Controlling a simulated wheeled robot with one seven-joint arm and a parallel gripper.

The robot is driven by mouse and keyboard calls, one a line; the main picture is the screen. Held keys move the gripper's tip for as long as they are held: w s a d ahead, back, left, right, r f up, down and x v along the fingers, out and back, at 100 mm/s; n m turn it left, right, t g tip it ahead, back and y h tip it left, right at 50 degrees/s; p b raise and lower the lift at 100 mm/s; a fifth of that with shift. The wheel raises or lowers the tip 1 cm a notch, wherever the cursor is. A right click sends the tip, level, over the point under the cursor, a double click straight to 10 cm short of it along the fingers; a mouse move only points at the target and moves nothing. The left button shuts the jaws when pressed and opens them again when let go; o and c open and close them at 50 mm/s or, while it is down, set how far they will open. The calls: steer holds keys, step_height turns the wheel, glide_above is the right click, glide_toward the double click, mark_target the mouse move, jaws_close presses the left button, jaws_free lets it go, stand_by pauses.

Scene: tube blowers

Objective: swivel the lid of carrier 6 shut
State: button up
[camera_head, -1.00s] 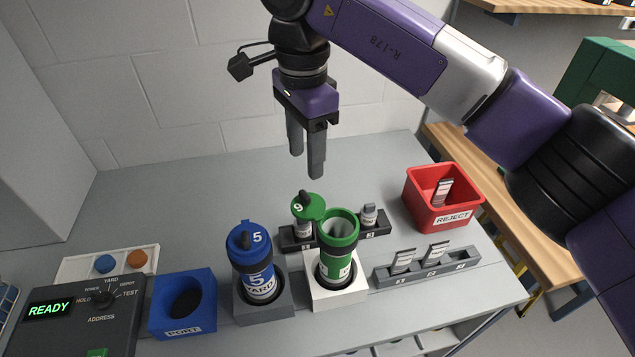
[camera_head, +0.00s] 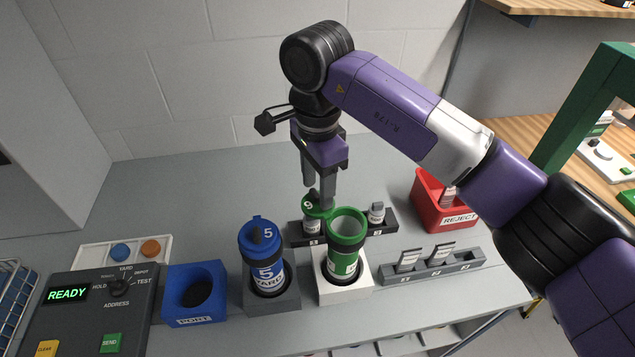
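The green carrier (camera_head: 345,240) stands upright in a white holder (camera_head: 345,290), its mouth open at the top. Its green lid (camera_head: 310,208) is swung out to the back left of the mouth; the digit on it reads as a 9 or an upside-down 6. My gripper (camera_head: 318,192) points down at the lid, fingers apart. The right fingertip overlaps the lid's right edge in the view, and the left one is just behind it. I cannot tell whether either finger touches the lid or its dark knob.
Blue carrier 5 (camera_head: 262,258), lid shut, stands left in a grey holder (camera_head: 285,300). A blue PORT block (camera_head: 180,310) and a READY panel (camera_head: 85,315) are further left. A dark rack (camera_head: 380,222) is behind, a grey rack (camera_head: 465,262) and red REJECT bin (camera_head: 430,195) right.

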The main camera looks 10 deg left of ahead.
jaws_close()
